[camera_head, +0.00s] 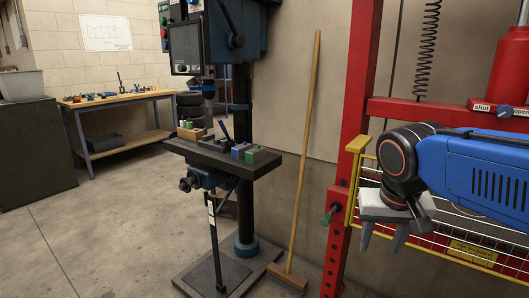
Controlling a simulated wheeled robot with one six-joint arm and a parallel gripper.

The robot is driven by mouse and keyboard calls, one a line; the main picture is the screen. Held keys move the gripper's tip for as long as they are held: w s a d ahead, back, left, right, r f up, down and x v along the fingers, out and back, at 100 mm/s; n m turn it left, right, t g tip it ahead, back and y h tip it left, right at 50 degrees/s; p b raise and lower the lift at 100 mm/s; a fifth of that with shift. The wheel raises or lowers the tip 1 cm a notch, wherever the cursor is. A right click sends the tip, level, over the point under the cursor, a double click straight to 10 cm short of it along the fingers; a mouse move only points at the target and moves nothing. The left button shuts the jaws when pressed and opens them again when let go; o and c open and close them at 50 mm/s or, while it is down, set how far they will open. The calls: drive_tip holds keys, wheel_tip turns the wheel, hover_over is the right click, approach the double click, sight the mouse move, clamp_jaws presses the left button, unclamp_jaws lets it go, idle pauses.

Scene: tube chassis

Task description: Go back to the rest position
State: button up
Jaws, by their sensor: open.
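My gripper (383,236) shows at the lower right of the head view, at the end of my blue arm. Its two grey fingers point down and stand apart, with nothing visible between them. It hangs in front of the yellow wire guard (465,235) of a red press frame (352,120), just right of the frame's upright. I cannot tell how near the gripper is to the guard.
A drill press with a small table (222,158) holding several blocks stands left of centre. A broom (305,150) leans on the wall. A workbench (118,97) and a dark cabinet (35,150) are at the back left. The left floor (100,240) is clear.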

drive_tip(key=s+d+f+n+t+y, duration=0.1)
drive_tip(key=s+d+f+n, duration=0.1)
drive_tip(key=s+f, duration=0.7)
drive_tip(key=shift+s+d+f+t, duration=0.15)
drive_tip(key=shift+s+d+t, duration=0.15)
drive_tip(key=shift+d, duration=0.3)
idle(0.3)
